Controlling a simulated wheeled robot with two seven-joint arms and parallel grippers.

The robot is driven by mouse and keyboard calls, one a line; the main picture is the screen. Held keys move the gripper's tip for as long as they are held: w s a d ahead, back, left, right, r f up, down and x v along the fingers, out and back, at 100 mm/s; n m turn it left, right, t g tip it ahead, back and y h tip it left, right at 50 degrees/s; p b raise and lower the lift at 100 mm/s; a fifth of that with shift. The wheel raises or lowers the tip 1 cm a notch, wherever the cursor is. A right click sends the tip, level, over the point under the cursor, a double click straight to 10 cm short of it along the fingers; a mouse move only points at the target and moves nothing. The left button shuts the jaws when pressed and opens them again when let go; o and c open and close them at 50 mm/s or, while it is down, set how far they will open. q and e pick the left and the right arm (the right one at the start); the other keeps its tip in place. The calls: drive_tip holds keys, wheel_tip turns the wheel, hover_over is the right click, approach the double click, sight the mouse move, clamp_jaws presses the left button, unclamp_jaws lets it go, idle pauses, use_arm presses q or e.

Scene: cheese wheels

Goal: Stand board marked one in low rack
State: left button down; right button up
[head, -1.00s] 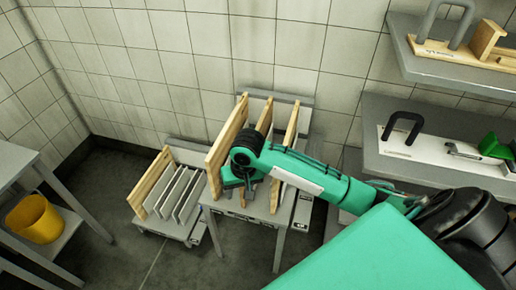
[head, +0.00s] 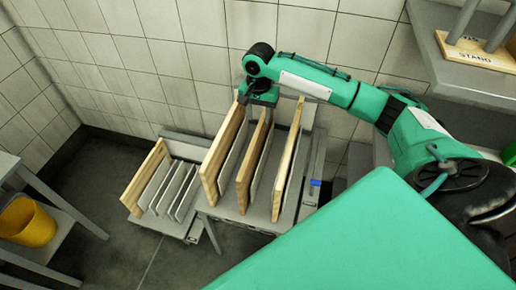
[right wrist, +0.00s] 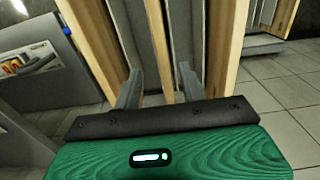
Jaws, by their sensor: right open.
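Several upright wooden boards stand in the higher rack (head: 228,208): a left one (head: 222,150), a middle one (head: 252,165) and a right one (head: 289,160). No number can be read on them. The low rack (head: 160,226) stands to the left, with a wooden panel (head: 147,178) at its left side and several thin grey dividers. My right gripper (head: 262,99) is over the far end of the middle board. In the right wrist view its open fingers (right wrist: 157,88) straddle a wooden board edge (right wrist: 158,40); contact cannot be told. My left gripper is out of view.
A yellow bucket (head: 28,220) sits on a grey shelf unit at the left. A wall shelf (head: 470,72) with a wooden stand (head: 478,58) is at the upper right. The tiled wall is close behind the racks. Dark floor is free at the front left.

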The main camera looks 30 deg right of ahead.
sight(258, 129)
wheel_tip(258, 129, down, 3)
drive_tip(key=shift+w+d+r, duration=0.1)
drive_tip(key=shift+w+d, duration=0.05)
drive_tip(key=shift+f+p, duration=0.3)
drive_tip(key=shift+f, duration=0.6)
wheel_tip(258, 129, down, 4)
drive_tip(key=shift+w+r+p, duration=0.15)
drive_tip(key=shift+p, duration=0.15)
drive_tip(key=c, duration=0.9)
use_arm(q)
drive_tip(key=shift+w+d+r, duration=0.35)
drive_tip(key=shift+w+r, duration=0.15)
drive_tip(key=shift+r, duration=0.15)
use_arm(e)
clamp_jaws()
